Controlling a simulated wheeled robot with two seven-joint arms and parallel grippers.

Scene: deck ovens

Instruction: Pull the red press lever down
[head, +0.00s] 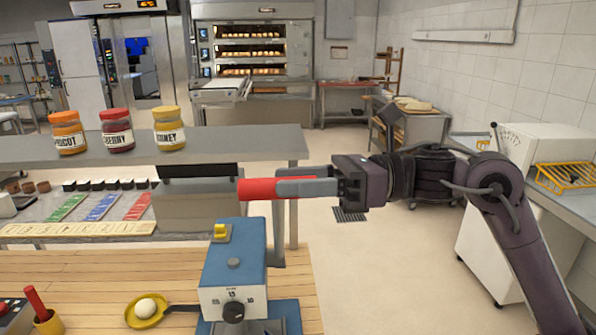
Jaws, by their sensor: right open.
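The red press lever (255,189) shows as a thick red bar lying level, near the middle of the view. My right gripper (282,187) reaches in from the right at the same height, and its grey fingers overlap the lever's right end. The near finger covers part of the red bar, with red showing above and below it. The jaws are open; whether they touch the lever I cannot tell. What the lever joins to is hard to make out. My left gripper is not in view.
A blue machine with a dial (233,283) stands on the wooden counter (90,270) below the lever. A grey shelf (235,143) with several jars is behind to the left. A yellow pan (134,318) holds a white egg-like thing. Open floor lies right of the counter.

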